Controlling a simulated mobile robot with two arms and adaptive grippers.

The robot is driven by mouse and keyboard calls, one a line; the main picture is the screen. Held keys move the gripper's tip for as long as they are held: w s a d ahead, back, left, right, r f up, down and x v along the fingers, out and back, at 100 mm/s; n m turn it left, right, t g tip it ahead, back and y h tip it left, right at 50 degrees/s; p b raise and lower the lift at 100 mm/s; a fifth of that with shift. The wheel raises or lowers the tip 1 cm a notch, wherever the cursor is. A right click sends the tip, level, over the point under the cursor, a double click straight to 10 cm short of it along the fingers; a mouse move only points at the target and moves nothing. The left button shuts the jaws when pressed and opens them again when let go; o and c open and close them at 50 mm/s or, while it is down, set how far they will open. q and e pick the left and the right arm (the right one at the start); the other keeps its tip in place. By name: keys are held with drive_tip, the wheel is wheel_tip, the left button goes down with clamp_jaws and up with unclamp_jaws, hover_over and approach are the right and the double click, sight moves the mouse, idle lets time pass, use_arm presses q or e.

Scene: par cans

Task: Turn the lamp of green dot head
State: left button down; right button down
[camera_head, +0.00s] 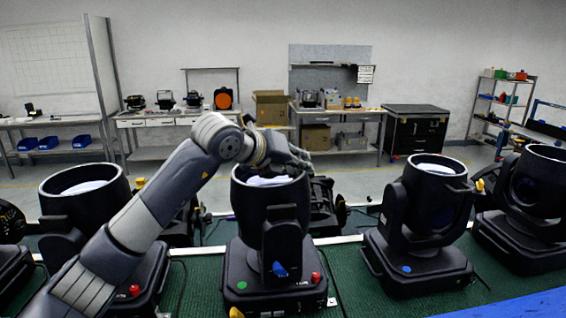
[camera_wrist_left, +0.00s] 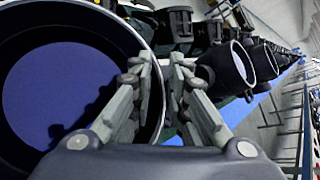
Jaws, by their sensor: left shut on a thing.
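The green dot head is the middle moving head, a black lamp can (camera_head: 272,207) on a base with a green dot (camera_head: 241,285) at its front left corner. The can's open top faces up. My left gripper (camera_head: 298,162) reaches over the can from the left and is shut on the rear part of its rim. In the left wrist view the can's rim (camera_wrist_left: 130,32) and bluish lens (camera_wrist_left: 60,95) fill the left side. The two fingers (camera_wrist_left: 163,72) close around the rim's wall. The exact contact is partly hidden by the fingers. My right gripper is not seen.
A head with a blue dot (camera_head: 425,205) stands to the right, another (camera_head: 530,200) at the far right. A left head (camera_head: 85,195) is partly behind my arm. Several heads stand behind. Green floor (camera_head: 345,275) shows between bases.

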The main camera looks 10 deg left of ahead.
use_arm(q)
drive_tip(key=shift+d+m+g+y, duration=0.3)
drive_tip(key=shift+d, duration=0.8)
drive_tip(key=c, duration=1.8)
unclamp_jaws()
drive_tip(key=shift+o, duration=0.4)
drive_tip(key=shift+d+f, duration=0.1)
drive_tip(key=shift+d, duration=0.3)
drive_tip(key=shift+a+f, duration=0.1)
drive_tip(key=shift+a, duration=0.15)
drive_tip(key=v, duration=1.2)
